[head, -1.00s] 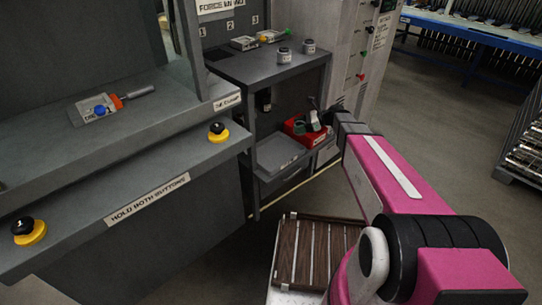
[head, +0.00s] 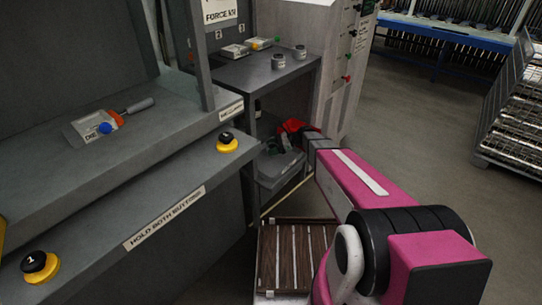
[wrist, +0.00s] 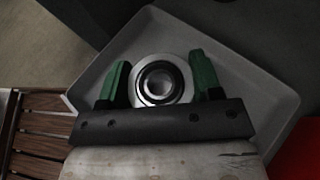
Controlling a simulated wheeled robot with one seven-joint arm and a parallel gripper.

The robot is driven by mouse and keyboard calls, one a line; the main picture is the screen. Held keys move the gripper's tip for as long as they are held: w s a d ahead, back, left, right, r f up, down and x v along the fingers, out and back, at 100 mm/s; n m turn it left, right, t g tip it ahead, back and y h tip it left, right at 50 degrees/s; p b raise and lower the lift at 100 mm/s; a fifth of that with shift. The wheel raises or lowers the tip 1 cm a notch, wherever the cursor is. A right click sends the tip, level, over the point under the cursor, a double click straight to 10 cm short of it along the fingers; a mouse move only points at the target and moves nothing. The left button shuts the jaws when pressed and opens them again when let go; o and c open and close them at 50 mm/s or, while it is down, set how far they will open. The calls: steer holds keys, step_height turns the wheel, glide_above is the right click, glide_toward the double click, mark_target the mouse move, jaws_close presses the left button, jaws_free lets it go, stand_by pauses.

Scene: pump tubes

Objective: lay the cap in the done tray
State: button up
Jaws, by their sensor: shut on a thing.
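The cap (wrist: 160,84) is a round metallic piece with a dark ringed centre. In the wrist view my gripper (wrist: 158,74) is shut on it, a green finger on each side. Behind the cap lies a light grey shallow tray (wrist: 232,75), seemingly the done tray, with its inside bare where I can see it. In the head view this tray (head: 283,172) is on the lower shelf, and my gripper (head: 278,146) is above it. The height of the cap above the tray floor is hard to tell. The cap is not clear in the head view.
A red bin (head: 292,127) sits beside the grey tray, partly behind my arm, and its edge shows in the wrist view (wrist: 299,150). A slatted brown surface (head: 290,256) is below.

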steer(key=shift+f, duration=2.1)
steer(key=shift+f, duration=0.15)
steer(key=o, duration=1.1)
